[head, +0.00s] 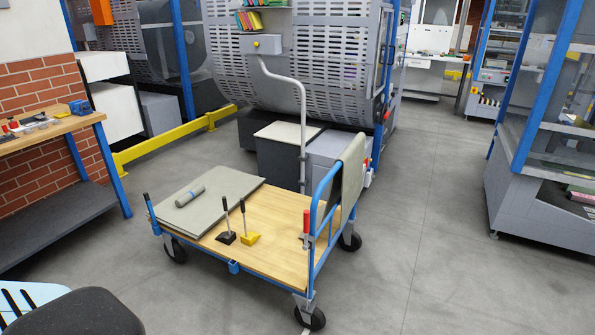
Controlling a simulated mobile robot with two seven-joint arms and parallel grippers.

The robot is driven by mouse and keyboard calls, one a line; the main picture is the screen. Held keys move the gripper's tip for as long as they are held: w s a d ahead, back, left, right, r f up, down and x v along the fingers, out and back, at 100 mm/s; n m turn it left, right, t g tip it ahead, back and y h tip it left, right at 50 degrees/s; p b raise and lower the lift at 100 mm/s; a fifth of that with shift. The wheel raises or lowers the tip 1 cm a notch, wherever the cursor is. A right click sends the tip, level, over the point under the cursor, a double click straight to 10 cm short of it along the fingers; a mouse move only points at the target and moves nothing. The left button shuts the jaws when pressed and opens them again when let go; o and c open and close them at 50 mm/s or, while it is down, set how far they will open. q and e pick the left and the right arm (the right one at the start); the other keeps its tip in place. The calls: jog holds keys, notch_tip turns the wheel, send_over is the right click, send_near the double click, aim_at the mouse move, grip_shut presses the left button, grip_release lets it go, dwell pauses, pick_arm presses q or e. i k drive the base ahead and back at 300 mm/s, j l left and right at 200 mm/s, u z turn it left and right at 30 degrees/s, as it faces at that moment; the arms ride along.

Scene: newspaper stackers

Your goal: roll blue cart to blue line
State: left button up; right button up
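The blue cart (275,232) stands on the grey floor in the middle of the head view, with a wooden deck, blue frame and black wheels. Its blue push handle (313,228) rises at the right end, with a beige-grey sheet (352,175) hanging on it. On the deck lie a grey board (225,190) and a grey roll (190,196). Two black-handled levers stand near the front edge, one on a black base (226,238) and one on a yellow base (250,238). I cannot make out a blue line on the floor. Neither gripper is in view.
A large grey machine (340,60) and grey box (325,160) stand behind the cart. A workbench (50,130) and yellow rail (160,140) are at left, a glass-fronted cabinet (540,200) at right. A dark rounded seat-like object (80,312) is bottom left. Floor right of the cart is clear.

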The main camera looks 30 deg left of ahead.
aim_at(278, 258)
jog(key=i+l+u, duration=0.2)
jog(key=i+u, duration=0.2)
jog(key=i+l+u, duration=0.5)
jog(key=i+l, duration=1.1)
